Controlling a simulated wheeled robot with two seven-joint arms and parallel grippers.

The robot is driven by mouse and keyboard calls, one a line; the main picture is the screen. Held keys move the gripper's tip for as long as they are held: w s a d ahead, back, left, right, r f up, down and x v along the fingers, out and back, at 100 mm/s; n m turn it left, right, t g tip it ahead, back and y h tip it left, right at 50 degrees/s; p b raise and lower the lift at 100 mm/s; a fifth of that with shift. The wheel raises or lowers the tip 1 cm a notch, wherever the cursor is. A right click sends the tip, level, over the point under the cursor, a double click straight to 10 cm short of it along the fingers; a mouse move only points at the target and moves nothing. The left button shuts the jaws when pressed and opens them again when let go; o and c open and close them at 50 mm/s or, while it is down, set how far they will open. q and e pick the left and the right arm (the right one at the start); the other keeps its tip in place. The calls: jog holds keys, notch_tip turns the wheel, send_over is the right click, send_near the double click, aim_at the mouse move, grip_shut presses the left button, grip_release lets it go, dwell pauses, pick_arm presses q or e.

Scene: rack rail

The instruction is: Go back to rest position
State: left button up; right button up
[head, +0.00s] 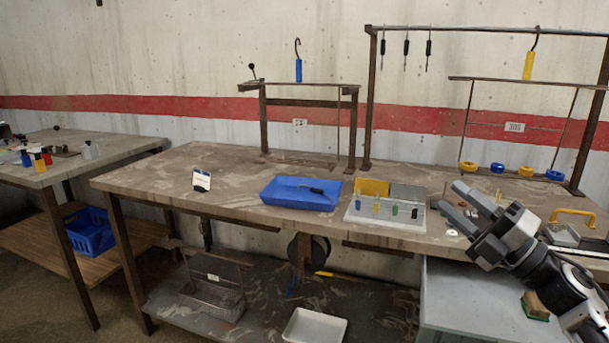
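My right gripper (450,197) is at the right of the head view, with its arm coming in from the lower right. Its two grey fingers point up and left and stand apart, with nothing seen between them. It shows in front of the right part of the workbench (140,180), beside a grey tray (385,222) with small coloured pieces. I cannot tell how high it is above the bench. My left gripper and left arm are not in view.
Dark tools hang from a tall rail (480,30). The bench's left part is mostly clear.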

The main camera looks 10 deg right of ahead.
jog(key=s+a+f+m+h, duration=0.35)
jog(key=f+m, duration=0.25)
jog(key=f, duration=0.2)
jog(key=s+a+f+m+g+h+p, duration=0.1)
jog(key=s+a+f+m+h, duration=0.2)
jog(key=f+m, duration=0.4)
jog(key=s+a+f+m+h, duration=0.2)
jog(key=a+f+m+h, duration=0.15)
jog(key=f+m, duration=0.35)
jog(key=s+a+f+m+g, duration=0.5)
jog(key=s+a+f+g, duration=0.2)
jog(key=s, duration=0.6)
notch_tip(320, 180, down, 4)
jog(key=shift+a+r+m+p, duration=0.15)
jog(key=shift+a+m+p, duration=0.3)
jog(key=shift+a, duration=0.8)
jog(key=shift+w, duration=0.1)
